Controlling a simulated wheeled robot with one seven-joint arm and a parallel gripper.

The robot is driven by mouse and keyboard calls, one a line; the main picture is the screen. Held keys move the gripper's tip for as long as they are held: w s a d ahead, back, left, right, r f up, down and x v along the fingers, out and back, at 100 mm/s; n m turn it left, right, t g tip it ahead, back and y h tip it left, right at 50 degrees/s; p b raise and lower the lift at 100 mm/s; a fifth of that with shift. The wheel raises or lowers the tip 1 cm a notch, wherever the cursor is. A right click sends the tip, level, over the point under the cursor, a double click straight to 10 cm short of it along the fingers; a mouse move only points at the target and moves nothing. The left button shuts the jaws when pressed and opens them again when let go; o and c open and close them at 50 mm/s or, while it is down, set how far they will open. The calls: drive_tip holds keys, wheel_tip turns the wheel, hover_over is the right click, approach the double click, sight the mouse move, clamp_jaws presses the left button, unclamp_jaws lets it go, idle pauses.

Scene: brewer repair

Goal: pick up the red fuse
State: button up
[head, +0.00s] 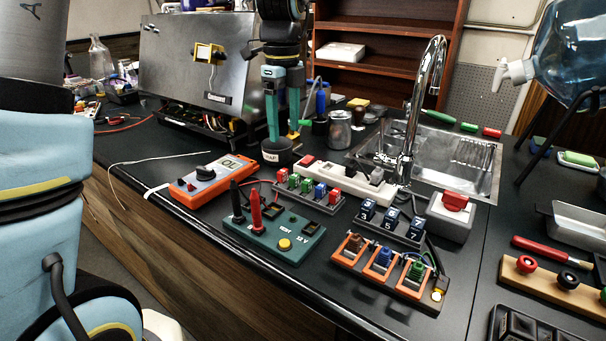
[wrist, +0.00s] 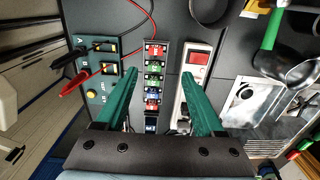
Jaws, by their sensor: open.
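A grey fuse rack (head: 312,197) holds a row of small coloured fuses on the black counter. One red fuse (head: 282,175) sits at its left end and another red fuse (head: 320,190) sits further right, with green and blue ones among them. In the wrist view, one red fuse (wrist: 155,50) is at the top of the rack and the other red fuse (wrist: 152,104) is lower down. My gripper (head: 284,137) is open and empty, fingers pointing down, behind the rack in the head view. In the wrist view, the rack shows between my teal fingers (wrist: 158,74).
A white power strip (head: 345,182) with a red switch lies close behind the rack. A green tester box (head: 275,240) with probes stands in front. An orange multimeter (head: 210,178) is left, and a sink with a tall faucet (head: 412,110) is behind right.

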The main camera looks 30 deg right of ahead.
hover_over(283, 171)
drive_tip(key=f, duration=0.2)
drive_tip(key=d+f, duration=0.1)
drive_tip(key=f, duration=0.1)
drive_tip(key=shift+w+f+p, duration=0.1)
drive_tip(key=shift+f+p, duration=0.15)
drive_tip(key=shift+p, duration=0.1)
drive_tip(key=shift+a+f+p, duration=0.15)
drive_tip(key=shift+f+p, duration=0.2)
drive_tip(key=shift+f, duration=0.55)
drive_tip(key=shift+a+f+p, duration=0.2)
drive_tip(key=shift+f+p, duration=0.15)
drive_tip(key=shift+f, duration=0.55)
drive_tip(key=shift+a+f+p, duration=0.15)
drive_tip(key=shift+f+p, duration=0.2)
drive_tip(key=shift+f, duration=0.55)
drive_tip(key=shift+c, duration=0.2)
clamp_jaws()
